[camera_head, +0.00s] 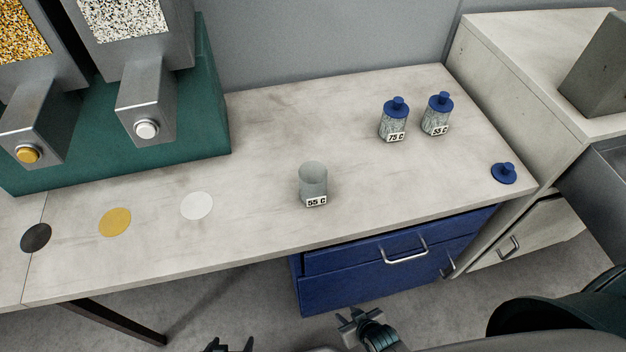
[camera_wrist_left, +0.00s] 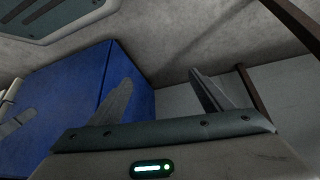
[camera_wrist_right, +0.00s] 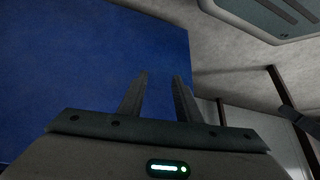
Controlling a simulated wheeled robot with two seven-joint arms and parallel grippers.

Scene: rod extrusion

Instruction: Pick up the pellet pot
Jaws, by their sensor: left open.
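An open, empty-looking grey pot (camera_head: 313,184) labelled "55 C" stands upright near the front middle of the table. Two pots with blue lids and speckled contents stand further back right, one labelled "75 C" (camera_head: 394,120) and one labelled "55 C" (camera_head: 437,115). My left gripper (camera_head: 229,345) is at the bottom edge of the head view, below and in front of the table. It is open and empty in its wrist view (camera_wrist_left: 165,85). My right gripper (camera_head: 358,322) is in front of the blue drawers, also open and empty in its wrist view (camera_wrist_right: 160,80).
A loose blue lid (camera_head: 503,173) lies at the table's right end. Black (camera_head: 36,238), yellow (camera_head: 115,222) and white (camera_head: 197,206) discs mark the left front. Two pellet dispensers (camera_head: 155,95) stand on a green base behind them. Blue drawers (camera_head: 400,262) sit below the table.

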